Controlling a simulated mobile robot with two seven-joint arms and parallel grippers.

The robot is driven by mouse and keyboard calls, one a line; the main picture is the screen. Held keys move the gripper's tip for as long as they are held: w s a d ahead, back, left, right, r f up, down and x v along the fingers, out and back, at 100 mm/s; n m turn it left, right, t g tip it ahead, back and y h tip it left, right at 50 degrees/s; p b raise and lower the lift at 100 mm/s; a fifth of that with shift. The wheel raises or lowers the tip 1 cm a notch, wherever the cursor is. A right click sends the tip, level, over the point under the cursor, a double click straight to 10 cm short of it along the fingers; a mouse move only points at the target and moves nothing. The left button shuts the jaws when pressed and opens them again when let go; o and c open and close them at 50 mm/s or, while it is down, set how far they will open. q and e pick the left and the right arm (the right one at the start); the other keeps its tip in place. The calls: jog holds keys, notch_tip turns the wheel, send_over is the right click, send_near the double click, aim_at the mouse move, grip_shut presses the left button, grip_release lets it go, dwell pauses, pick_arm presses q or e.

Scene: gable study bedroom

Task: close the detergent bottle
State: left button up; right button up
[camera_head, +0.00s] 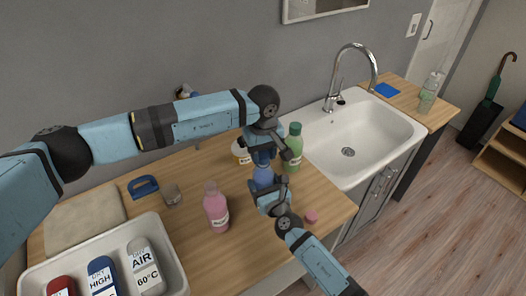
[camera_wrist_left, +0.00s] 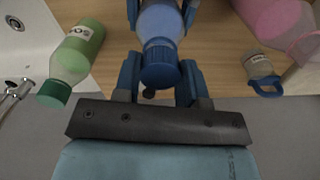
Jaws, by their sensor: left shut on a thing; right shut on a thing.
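A blue bottle (camera_head: 263,176) stands upright on the wooden counter between my two grippers. In the left wrist view its translucent blue body (camera_wrist_left: 160,20) meets a darker blue cap (camera_wrist_left: 160,66) at its top. My left gripper (camera_head: 265,157), reaching from above, is shut on the cap, with one finger on each side. My right gripper (camera_head: 268,194) is shut on the bottle's body from the front. The cap is in line with the bottle's mouth; I cannot tell how tightly it sits. No label shows that names this bottle as detergent.
A green bottle (camera_head: 292,148) stands close right, a pink bottle (camera_head: 216,210) left. A tan jar (camera_head: 241,153) is behind, and a small pink piece (camera_head: 311,216) lies near the counter edge.

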pick_arm(q)
jog(key=shift+f, duration=0.3)
pick_arm(e)
grip_shut()
pick_arm(q)
jog(key=m, duration=0.7)
jog(key=shift+m, duration=0.4)
jog(key=m, duration=0.5)
jog(key=shift+m, duration=0.4)
jog(key=o, duration=0.9)
